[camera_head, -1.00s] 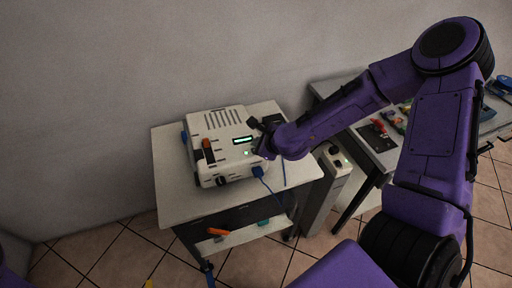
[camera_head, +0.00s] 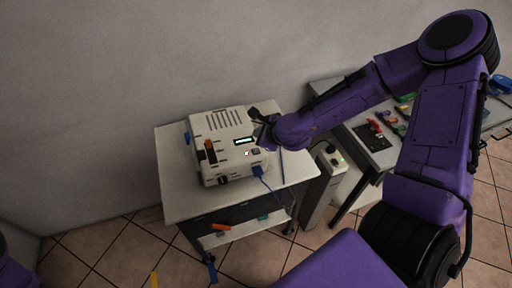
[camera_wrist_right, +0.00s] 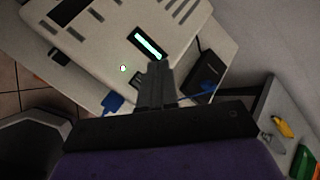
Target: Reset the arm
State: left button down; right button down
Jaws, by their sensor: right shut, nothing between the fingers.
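My right arm is purple and reaches in from the right in the head view. Its dark gripper (camera_head: 260,125) is beside the right side of the white device (camera_head: 218,150), near the small lit green screen. In the right wrist view the gripper's fingers (camera_wrist_right: 157,68) are together with nothing between them, over the device's edge below the lit screen (camera_wrist_right: 148,44). I cannot tell whether the fingers touch the device. At the left edge of the head view only a bit of purple shows, and my left gripper is not visible.
The device stands on a small white cart (camera_head: 178,205) with a lower shelf. A blue plug (camera_head: 258,171) and cable are at its front. A workbench (camera_head: 362,150) with colored items stands at the right. A beige power unit (camera_head: 330,165) stands between them. Tiled floor lies in front.

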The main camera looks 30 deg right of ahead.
jog(key=shift+f, duration=0.1)
dwell(0.6)
jog(key=s+f+n, duration=0.1)
jog(key=s+f+n+g, duration=0.1)
jog(key=s+f, duration=0.1)
jog(key=s+f+n+h, duration=0.1)
jog(key=f, duration=0.1)
jog(key=shift+s+a+f+g, duration=0.15)
jog(key=shift+f+g, duration=0.1)
jog(key=shift+g, duration=0.05)
jog(key=s+a+f+n+g+h, duration=0.1)
jog(key=s+f+n+g, duration=0.1)
jog(key=s+f+n, duration=0.55)
jog(key=s+f+n+g+h, duration=0.15)
jog(key=s+n, duration=0.35)
jog(key=s, duration=0.5)
jog(key=s+a+f+n+g, duration=0.1)
jog(key=s+f+n, duration=0.45)
jog(key=s, duration=0.25)
notch_tip(320, 180, down, 10)
jog(key=b, duration=1.1)
jog(key=shift+w+d, duration=0.3)
